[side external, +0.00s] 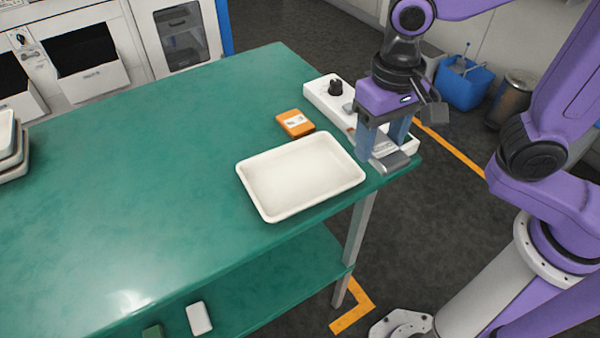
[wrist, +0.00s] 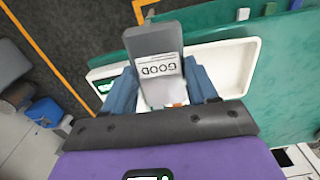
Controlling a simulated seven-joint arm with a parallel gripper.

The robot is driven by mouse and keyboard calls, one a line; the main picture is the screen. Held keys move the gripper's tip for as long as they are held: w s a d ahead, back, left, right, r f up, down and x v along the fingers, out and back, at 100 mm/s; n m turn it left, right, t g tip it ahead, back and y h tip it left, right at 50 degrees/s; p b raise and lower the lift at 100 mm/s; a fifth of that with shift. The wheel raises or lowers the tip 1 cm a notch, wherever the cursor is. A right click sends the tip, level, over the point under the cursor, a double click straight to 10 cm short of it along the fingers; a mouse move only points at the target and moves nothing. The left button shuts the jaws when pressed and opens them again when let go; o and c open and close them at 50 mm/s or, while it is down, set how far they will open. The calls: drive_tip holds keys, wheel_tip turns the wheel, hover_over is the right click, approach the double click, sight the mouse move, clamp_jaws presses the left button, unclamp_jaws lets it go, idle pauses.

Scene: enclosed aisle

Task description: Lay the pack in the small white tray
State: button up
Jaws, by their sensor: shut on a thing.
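My gripper (side external: 383,150) is shut on a grey pack (wrist: 155,48) with a white label reading GOOD, which lies between its two blue fingers in the wrist view. In the side view the pack (side external: 396,163) shows low under the fingers, at the near right end of a long white fixture. I cannot tell whether it touches the fixture. The small white tray (side external: 268,212) lies on the green table to the left of my gripper, and its inside is empty.
An orange pack (side external: 295,123) lies behind the tray on the table (side external: 130,200). The long white fixture (side external: 317,90) carries a black knob (side external: 335,88). Stacked trays (side external: 12,150) stand at the far left.

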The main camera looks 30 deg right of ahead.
drive_tip(key=w+a+f, duration=0.4)
drive_tip(key=w+a, duration=0.1)
drive_tip(key=w, duration=0.2)
hover_over(300, 179)
drive_tip(key=f, duration=0.5)
drive_tip(key=shift+s+d+f, duration=0.1)
drive_tip(key=shift+s+d, duration=0.05)
drive_tip(key=shift+s, duration=0.05)
drive_tip(key=shift+w+f, duration=0.15)
drive_tip(key=shift+f, duration=1.65)
drive_tip(key=shift+f, duration=0.15)
drive_tip(key=o, duration=1.1)
